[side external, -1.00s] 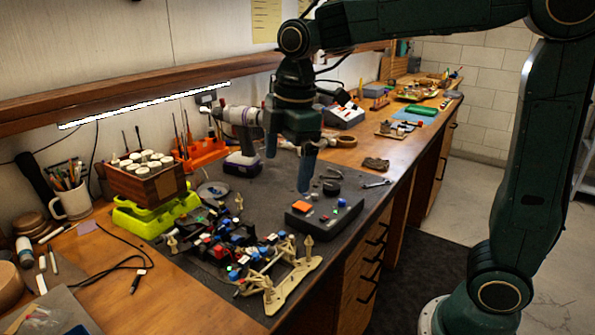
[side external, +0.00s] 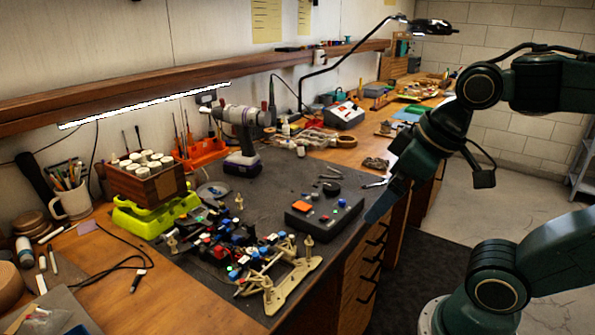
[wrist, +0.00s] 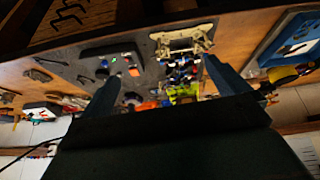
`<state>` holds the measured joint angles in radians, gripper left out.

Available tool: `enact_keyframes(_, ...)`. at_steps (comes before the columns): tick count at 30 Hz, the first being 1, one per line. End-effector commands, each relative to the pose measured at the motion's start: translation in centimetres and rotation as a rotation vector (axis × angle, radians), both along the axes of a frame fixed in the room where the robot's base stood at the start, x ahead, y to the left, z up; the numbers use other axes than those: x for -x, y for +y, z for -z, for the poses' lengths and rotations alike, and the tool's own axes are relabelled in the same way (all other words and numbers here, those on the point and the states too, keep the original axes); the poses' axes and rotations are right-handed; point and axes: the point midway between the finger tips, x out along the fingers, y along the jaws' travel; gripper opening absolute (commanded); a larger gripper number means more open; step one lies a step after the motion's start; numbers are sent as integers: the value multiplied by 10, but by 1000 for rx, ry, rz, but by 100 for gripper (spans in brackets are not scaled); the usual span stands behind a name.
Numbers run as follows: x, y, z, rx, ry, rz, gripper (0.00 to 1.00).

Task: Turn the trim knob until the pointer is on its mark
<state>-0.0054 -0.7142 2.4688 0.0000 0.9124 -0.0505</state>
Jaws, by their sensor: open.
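The dark control box (side external: 318,222) sits on the grey mat near the bench's front edge. It bears an orange block and small coloured buttons. A round black knob (side external: 332,187) shows at its back edge; it is probably the trim knob. Its pointer and mark are too small to make out. In the wrist view the box (wrist: 112,60) lies beyond the left finger. My gripper (side external: 374,215) is right of the box, over the bench's front edge, apart from the box and knob. In the wrist view my gripper (wrist: 162,74) is open, its two fingers wide apart with nothing held.
The racecar chassis (side external: 230,248) lies left of the box, with its pale wooden frame. A drill (side external: 242,140), a lime-green stand (side external: 155,215) and an orange tool holder (side external: 203,152) stand farther back. Small metal tools (side external: 374,183) lie near the knob.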

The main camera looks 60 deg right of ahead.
Motion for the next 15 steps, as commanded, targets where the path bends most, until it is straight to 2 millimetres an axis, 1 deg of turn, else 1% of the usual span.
enact_keyframes(3,6,-1,4,-18,-15,40,100)
enact_keyframes(7,8,-1,5,-25,-18,53,100)
enact_keyframes(11,7,-2,5,-27,-15,59,74)
enact_keyframes(12,6,-2,4,-30,-13,67,67)
enact_keyframes(14,3,-3,3,-35,-8,84,55)
enact_keyframes(15,1,-4,2,-42,-2,103,47)
